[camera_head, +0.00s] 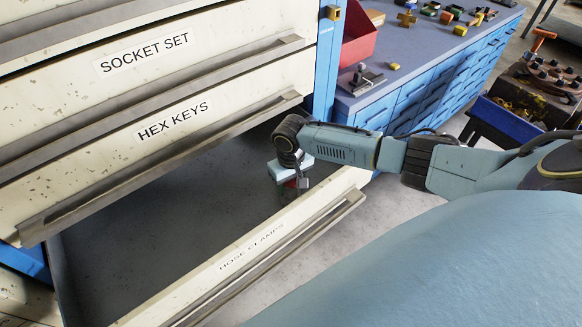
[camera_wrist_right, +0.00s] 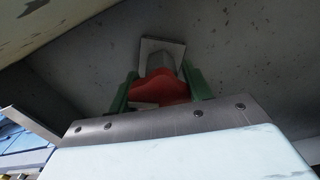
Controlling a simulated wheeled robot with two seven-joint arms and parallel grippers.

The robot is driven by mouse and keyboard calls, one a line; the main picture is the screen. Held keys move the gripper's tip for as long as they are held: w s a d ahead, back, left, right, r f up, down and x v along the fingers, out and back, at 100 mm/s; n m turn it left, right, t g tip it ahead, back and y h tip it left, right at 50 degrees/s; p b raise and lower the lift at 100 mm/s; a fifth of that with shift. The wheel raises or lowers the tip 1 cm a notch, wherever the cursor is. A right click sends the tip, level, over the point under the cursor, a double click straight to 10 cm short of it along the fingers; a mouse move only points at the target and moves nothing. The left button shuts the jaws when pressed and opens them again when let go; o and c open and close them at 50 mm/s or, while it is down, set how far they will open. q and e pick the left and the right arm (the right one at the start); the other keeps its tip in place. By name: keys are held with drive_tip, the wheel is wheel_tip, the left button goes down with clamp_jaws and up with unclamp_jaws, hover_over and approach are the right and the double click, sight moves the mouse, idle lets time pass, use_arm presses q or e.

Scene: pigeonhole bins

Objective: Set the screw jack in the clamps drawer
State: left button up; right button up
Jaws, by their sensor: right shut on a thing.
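The clamps drawer (camera_head: 247,247), labelled HOSE CLAMPS, is pulled open below the HEX KEYS drawer. Its dark floor looks empty where it shows. My right gripper (camera_head: 297,183) reaches in over the right end of this drawer. In the right wrist view its green fingers (camera_wrist_right: 160,92) are shut on the screw jack (camera_wrist_right: 165,88), which has a red body and a grey metal plate and stem. In the head view the jack is mostly hidden by the gripper; I cannot tell whether it touches the drawer floor. My left gripper is out of view.
The closed HEX KEYS drawer (camera_head: 180,140) and SOCKET SET drawer (camera_head: 150,60) overhang the open drawer's back. A blue bench (camera_head: 425,75) with a red bin (camera_head: 358,38) and several small tools stands behind my right arm. The drawer's left part is free.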

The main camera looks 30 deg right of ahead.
drive_tip(key=shift+f, duration=0.45)
drive_tip(key=o, duration=1.3)
wheel_tip(320, 180, up, 13)
drive_tip(key=p, duration=1.4)
drive_tip(key=shift+f, duration=0.1)
